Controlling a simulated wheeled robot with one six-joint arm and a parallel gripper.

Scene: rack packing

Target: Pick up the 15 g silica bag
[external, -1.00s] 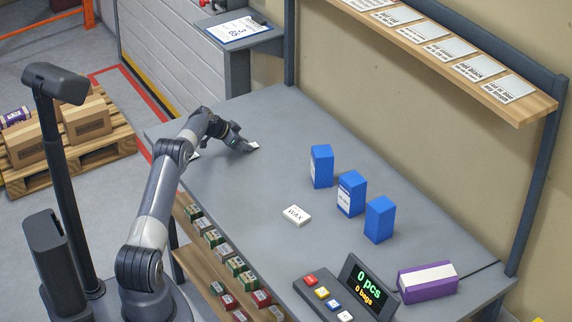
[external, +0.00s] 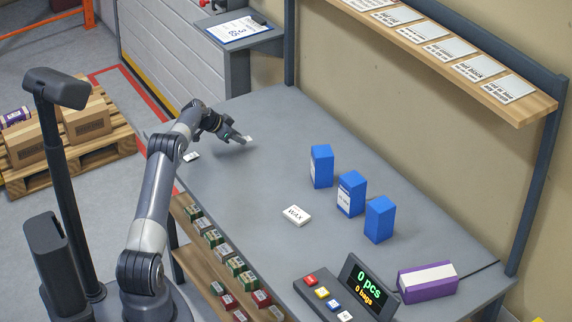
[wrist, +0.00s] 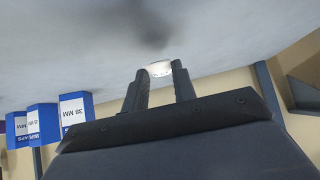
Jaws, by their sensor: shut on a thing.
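A small white bag (external: 247,139) is at the tips of my gripper (external: 241,139), above the far left part of the grey table. In the wrist view the white bag (wrist: 160,68) sits between the two dark fingertips of my gripper (wrist: 160,76). My gripper is shut on it. Its label cannot be read, so I cannot tell its weight. Another small white item (external: 191,156) lies on the table near the left edge, beside my arm.
Three blue boxes (external: 350,193) stand on the right half of the table (external: 250,190). A white WAX block (external: 297,215) lies in front of them. A purple box (external: 428,282) and a counter display (external: 366,289) are at the near right.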

